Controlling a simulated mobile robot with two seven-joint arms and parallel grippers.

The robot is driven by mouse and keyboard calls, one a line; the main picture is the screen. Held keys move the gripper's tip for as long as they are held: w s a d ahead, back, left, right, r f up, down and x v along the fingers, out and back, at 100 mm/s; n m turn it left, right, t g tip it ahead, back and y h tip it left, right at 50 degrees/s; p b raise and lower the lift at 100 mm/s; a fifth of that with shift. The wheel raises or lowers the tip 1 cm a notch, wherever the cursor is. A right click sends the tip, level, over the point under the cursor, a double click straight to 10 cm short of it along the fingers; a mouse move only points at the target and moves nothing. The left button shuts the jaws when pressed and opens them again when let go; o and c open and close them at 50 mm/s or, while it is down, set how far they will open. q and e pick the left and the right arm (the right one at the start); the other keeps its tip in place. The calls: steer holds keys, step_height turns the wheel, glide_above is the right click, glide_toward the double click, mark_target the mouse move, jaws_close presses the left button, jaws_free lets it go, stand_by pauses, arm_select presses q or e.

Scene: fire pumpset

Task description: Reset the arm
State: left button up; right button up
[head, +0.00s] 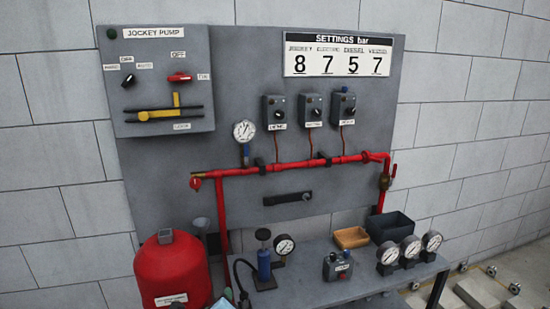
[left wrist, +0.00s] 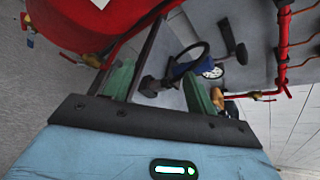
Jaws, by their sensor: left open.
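My left gripper (left wrist: 158,80) shows in the left wrist view, with its two green-padded fingers spread wide apart. It is open, and no object is held between the fingers. Beyond the fingers are a grey bench, a black hose and a small blue hand pump (left wrist: 178,70), seen at a steep tilt. The hand pump also stands on the bench in the head view (head: 264,264). A small light-blue piece shows at the bottom edge of the head view; I cannot tell whether it is part of my left arm. My right gripper is in neither view.
A red tank (head: 172,272) stands left of the bench (head: 305,290). Red piping (head: 285,166) crosses the grey panel (head: 240,100). Gauges (head: 411,247), an orange tray (head: 351,238) and a dark bin (head: 389,227) occupy the bench's right side.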

arm_select(q)
steer(key=s+f+n+g+h, duration=0.2)
steer(key=s+f+n, duration=0.5)
steer(key=s+f, duration=0.3)
steer(key=s+a+f+n, duration=0.2)
steer(key=s+n, duration=0.4)
steer(key=s, duration=0.2)
steer(key=s+a+f+n+g, duration=0.1)
steer(key=s+a+f+n, duration=0.1)
steer(key=s+n, duration=0.3)
steer(key=s+a+f+n+h, duration=0.1)
steer(key=s+n, duration=0.5)
steer(key=s, duration=0.6)
step_height(320, 180, down, 3)
steer(key=shift+s+a+r+n, duration=0.1)
steer(key=shift+s+a+n, duration=0.15)
steer(key=shift+a, duration=0.35)
